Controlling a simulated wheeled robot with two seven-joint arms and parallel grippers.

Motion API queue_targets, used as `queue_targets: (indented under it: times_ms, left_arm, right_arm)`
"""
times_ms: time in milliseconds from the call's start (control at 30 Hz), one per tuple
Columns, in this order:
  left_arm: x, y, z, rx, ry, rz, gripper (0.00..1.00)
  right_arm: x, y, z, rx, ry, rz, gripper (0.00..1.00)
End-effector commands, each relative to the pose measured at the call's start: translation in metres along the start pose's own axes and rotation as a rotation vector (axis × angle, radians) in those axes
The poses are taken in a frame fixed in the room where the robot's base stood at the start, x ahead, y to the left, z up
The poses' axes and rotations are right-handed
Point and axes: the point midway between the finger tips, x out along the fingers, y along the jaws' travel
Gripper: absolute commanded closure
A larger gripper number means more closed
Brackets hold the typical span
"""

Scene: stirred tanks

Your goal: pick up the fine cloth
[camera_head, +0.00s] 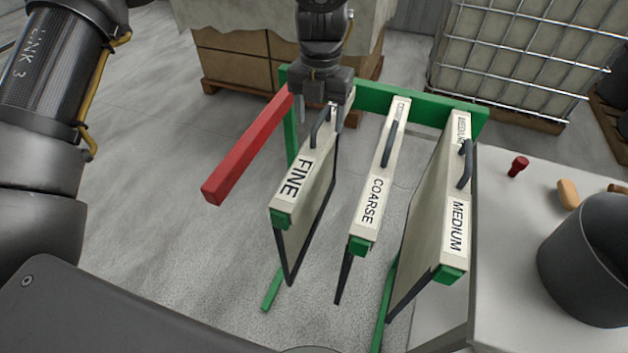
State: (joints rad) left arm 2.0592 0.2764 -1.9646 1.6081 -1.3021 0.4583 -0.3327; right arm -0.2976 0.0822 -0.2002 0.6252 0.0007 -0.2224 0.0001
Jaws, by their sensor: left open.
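The fine cloth (303,178) is a pale framed panel labelled FINE. It hangs on edge at the left of the green rack (375,97), with a dark loop handle (320,127) on its top bar. My left gripper (322,117) is at the far end of this top bar, near the handle. Its jaws are open, one finger on each side of the bar; I cannot tell whether they touch it. The coarse cloth (375,190) hangs in the middle and the medium cloth (455,215) at the right, each with its own handle. My right gripper does not show.
A red bar (245,150) juts forward to the left of the fine cloth. At the right, a pale table (510,215) bears a dark bucket (590,262), a red knob-like piece (518,166) and a tan piece (568,194). Stacked boxes and a caged tank stand behind.

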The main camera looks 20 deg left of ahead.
Motion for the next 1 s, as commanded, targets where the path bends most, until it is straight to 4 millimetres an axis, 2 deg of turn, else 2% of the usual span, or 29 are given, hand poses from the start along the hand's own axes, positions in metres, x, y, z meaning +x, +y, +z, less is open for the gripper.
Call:
queue_targets:
  times_ms: [133, 300, 567, 667, 1000]
  left_arm:
    - [0.021, -0.005, 0.0, 0.002, 0.005, 0.002, 0.35]
    - [0.041, -0.005, 0.001, 0.002, 0.002, 0.001, 0.35]
    - [0.045, -0.005, 0.001, 0.001, 0.0, 0.001, 0.35]
    - [0.045, -0.005, 0.001, 0.001, 0.001, 0.001, 0.46]
    - [0.045, -0.005, 0.001, 0.001, 0.001, 0.001, 0.9]
  right_arm:
    - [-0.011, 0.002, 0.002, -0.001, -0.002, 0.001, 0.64]
    - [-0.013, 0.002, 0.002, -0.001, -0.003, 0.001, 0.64]
    - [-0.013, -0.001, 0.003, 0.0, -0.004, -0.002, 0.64]
    - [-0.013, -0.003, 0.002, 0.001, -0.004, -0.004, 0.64]
    - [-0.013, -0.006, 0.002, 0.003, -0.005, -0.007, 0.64]
